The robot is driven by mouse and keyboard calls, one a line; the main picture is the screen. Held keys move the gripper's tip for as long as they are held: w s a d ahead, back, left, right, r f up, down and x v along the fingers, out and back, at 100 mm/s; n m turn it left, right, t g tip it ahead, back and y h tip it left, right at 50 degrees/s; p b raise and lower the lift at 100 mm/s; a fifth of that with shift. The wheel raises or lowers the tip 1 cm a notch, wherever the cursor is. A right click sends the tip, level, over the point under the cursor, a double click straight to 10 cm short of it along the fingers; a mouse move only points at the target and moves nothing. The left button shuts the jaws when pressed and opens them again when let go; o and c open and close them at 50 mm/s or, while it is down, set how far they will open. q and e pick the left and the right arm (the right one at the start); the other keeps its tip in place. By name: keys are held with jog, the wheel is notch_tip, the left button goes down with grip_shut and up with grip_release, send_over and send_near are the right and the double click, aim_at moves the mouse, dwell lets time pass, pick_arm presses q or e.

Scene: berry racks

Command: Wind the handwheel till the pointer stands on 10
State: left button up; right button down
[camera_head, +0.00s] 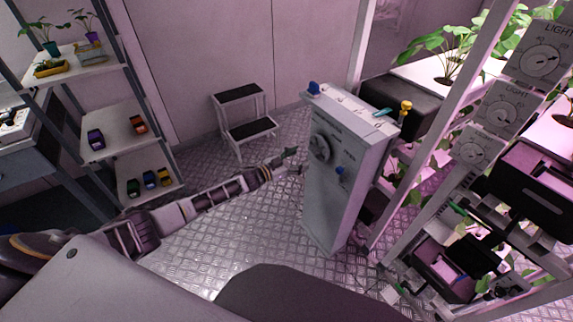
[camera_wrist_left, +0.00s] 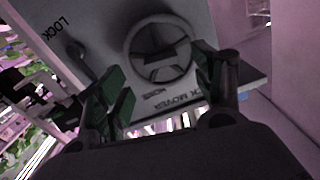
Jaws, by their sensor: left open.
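The handwheel (camera_head: 320,148) is a dark, spoked wheel on the front face of a tall grey cabinet (camera_head: 335,205). In the left wrist view the handwheel (camera_wrist_left: 160,53) shows close, beyond the fingers, with upside-down lettering on the panel beside it. My left gripper (camera_head: 294,160) is open just in front of the cabinet, a little left of and below the wheel in the head view. Its green-padded fingers (camera_wrist_left: 165,95) are apart with nothing between them. I cannot make out the pointer or the number 10. My right gripper is out of view.
A blue knob (camera_head: 340,170) sits below the handwheel; the wrist view shows a panel marked LOCK. A step stool (camera_head: 250,130) stands behind. Plant racks (camera_head: 425,190) crowd the right.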

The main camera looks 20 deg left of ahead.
pick_arm(q)
jog(key=shift+v, duration=2.8)
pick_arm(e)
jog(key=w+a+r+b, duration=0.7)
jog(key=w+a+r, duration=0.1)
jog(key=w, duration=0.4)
pick_arm(q)
jog(key=m+b, duration=0.2)
jog(key=m, duration=1)
jog(key=s+m+b, duration=0.1)
jog(key=m+b, duration=0.2)
jog(key=m, duration=0.9)
jog(key=a+r+m+b, duration=0.1)
jog(key=m+b, duration=0.1)
jog(key=m, duration=1)
jog(key=shift+s+b, duration=0.3)
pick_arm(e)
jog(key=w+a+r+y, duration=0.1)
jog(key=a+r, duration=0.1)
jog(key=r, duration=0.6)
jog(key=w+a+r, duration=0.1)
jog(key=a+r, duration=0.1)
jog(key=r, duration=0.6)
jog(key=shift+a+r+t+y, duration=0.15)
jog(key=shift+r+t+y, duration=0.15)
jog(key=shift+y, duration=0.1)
